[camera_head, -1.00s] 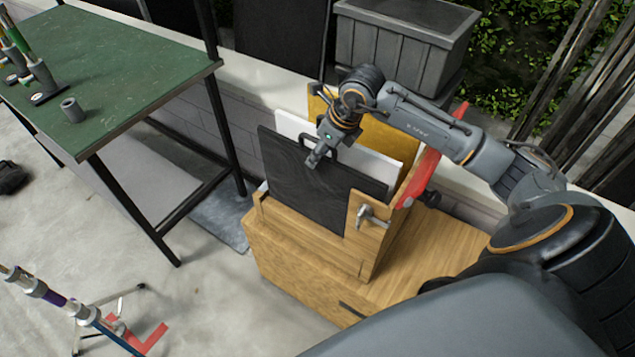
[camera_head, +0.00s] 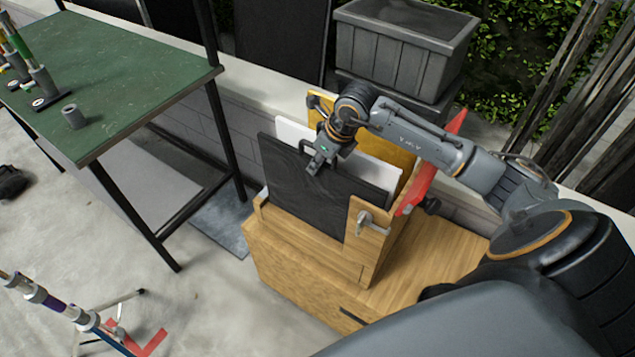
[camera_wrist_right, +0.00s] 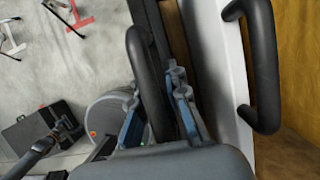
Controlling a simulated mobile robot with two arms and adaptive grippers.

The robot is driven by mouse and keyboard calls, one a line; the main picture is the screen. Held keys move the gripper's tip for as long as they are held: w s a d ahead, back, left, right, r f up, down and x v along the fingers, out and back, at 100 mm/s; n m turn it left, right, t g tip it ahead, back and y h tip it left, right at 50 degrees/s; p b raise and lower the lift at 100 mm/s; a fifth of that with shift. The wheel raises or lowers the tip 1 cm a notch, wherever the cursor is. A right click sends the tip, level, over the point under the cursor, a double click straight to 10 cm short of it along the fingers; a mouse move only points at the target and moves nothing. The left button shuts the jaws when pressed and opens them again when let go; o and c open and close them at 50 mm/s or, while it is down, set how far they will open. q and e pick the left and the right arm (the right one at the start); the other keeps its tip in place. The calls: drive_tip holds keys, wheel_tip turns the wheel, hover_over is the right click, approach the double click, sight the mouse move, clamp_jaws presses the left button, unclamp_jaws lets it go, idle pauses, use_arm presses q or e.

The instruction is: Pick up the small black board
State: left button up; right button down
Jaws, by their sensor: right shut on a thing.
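The small black board (camera_head: 300,195) stands upright in the front of a wooden holder, in front of a white board (camera_head: 290,130). My right gripper (camera_head: 315,164) is at its top edge, and its jaws are shut on the board's dark handle. In the right wrist view the black handle (camera_wrist_right: 146,75) passes between the two fingers of my right gripper (camera_wrist_right: 160,112). The board's lower part is hidden behind the holder's front. My left gripper does not show.
The wooden holder (camera_head: 365,255) has a metal latch and a red part at its right. A yellow board (camera_head: 385,140) stands behind the white one. A grey bin (camera_head: 400,55) is at the back. A green table (camera_head: 130,85) is at the left.

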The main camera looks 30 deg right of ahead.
drive_tip(key=shift+r, duration=0.15)
wheel_tip(320, 180, up, 18)
drive_tip(key=b, duration=0.2)
idle(0.5)
